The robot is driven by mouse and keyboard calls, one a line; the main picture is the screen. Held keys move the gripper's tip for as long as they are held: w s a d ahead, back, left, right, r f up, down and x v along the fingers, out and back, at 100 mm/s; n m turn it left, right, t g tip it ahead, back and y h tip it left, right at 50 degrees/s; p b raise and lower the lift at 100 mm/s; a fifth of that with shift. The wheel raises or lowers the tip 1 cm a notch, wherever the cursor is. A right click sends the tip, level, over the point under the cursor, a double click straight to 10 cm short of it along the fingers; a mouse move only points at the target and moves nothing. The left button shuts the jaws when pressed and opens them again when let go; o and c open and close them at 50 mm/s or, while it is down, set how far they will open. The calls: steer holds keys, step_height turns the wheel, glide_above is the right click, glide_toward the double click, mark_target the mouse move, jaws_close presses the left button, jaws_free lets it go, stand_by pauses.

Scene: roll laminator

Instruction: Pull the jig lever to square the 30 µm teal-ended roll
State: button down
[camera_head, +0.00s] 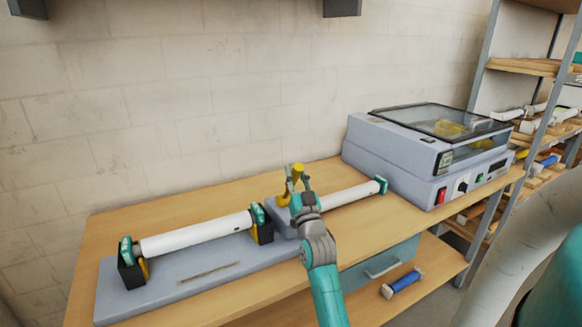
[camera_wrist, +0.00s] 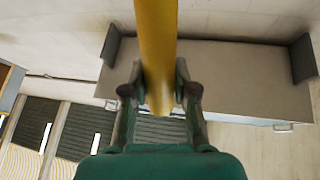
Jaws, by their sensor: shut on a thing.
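The yellow jig lever (camera_head: 298,170) rises at the middle of the bench. My gripper (camera_head: 294,184) is shut on it, and in the wrist view the yellow bar (camera_wrist: 157,40) runs between the two fingers. Left of the lever, a white roll with teal ends (camera_head: 195,235) lies across two black-and-yellow cradles on the grey jig plate (camera_head: 205,276). A second white roll with a teal right end (camera_head: 350,194) lies right of the lever, its left part hidden by my gripper. I cannot read a 30 µm mark on either roll.
The grey laminator (camera_head: 420,160) with a clear lid stands at the bench's right. A blue-middled roll (camera_head: 403,282) lies on the lower shelf. A rack (camera_head: 535,68) with more rolls stands at the far right. The wall (camera_head: 200,90) is close behind the bench.

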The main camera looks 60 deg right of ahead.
steer(key=shift+s+a+f+m+t+h, duration=0.2)
steer(key=shift+s+a+f+h, duration=0.1)
steer(key=shift+s+f+h, duration=0.2)
steer(key=shift+s+a+f+m+t+h, duration=0.25)
steer(key=shift+s+f+h, duration=0.15)
steer(key=shift+h, duration=0.1)
steer(key=c, duration=0.9)
jaws_free()
steer(key=shift+r, duration=0.1)
steer(key=shift+v, duration=3.8)
